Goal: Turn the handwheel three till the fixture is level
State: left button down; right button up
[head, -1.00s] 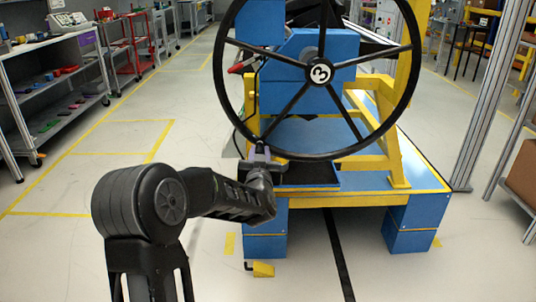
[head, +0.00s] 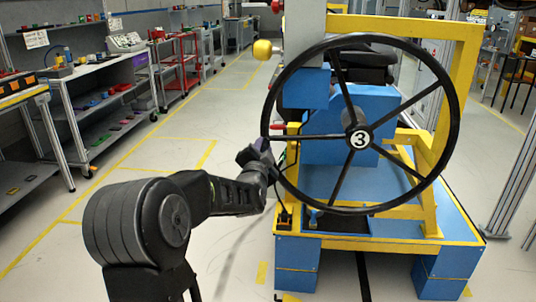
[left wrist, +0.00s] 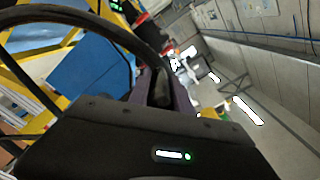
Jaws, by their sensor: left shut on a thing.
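Handwheel three is a large black spoked wheel (head: 455,95) with a white "3" on its hub, in front of a blue and yellow stand. My left gripper (head: 265,158) is shut on the wheel's rim at its left side, slightly below hub height. The left wrist view shows the dark rim (left wrist: 85,18) curving in to the fingers (left wrist: 158,88). Behind the wheel are a blue block (head: 330,155) and a dark part above it; I cannot tell whether the fixture is level. My right gripper is not in view.
The stand's blue platform with yellow edging (head: 455,237) is below the wheel. Grey shelves (head: 100,125) and a red cart (head: 180,70) stand at the left. The floor between them and the stand is clear.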

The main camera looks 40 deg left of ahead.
pick_arm(q)
jog(key=shift+a+r+p, duration=0.1)
jog(key=shift+r+p, duration=0.35)
jog(key=shift+r, duration=0.9)
jog(key=c, duration=1.2)
grip_release()
jog(key=shift+f, duration=0.1)
jog(key=shift+o, duration=0.2)
jog(key=shift+s, duration=0.1)
jog(key=v, duration=0.7)
jog(key=shift+s+d, duration=0.2)
jog(key=shift+d, duration=0.15)
jog(key=shift+f, duration=0.1)
